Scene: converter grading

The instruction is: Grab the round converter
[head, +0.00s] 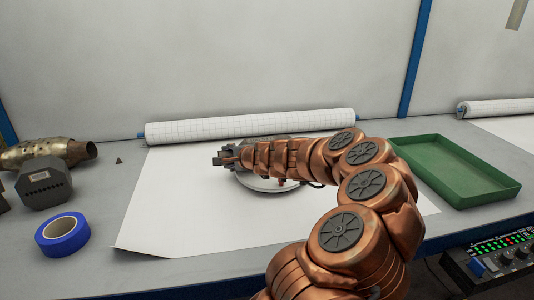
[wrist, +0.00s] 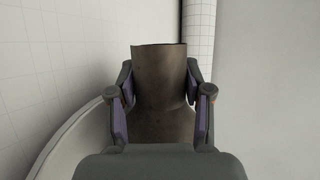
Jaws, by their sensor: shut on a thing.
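My gripper (head: 222,158) is over the far left side of a round pale plate (head: 262,184) on the white sheet, in the head view. In the wrist view, my gripper (wrist: 160,115) is shut on a dark brown metal piece with a round tube end, which I take for the round converter (wrist: 160,75). Its two fingers press its sides. The held piece is mostly hidden behind my arm in the head view, and I cannot tell whether it touches the plate.
A brassy converter (head: 45,152) and a dark grey boxy one (head: 43,182) lie at the left, near a blue tape roll (head: 62,234). A paper roll (head: 250,126) lies behind. A green tray (head: 455,170) stands at the right. The sheet's front left (head: 165,220) is clear.

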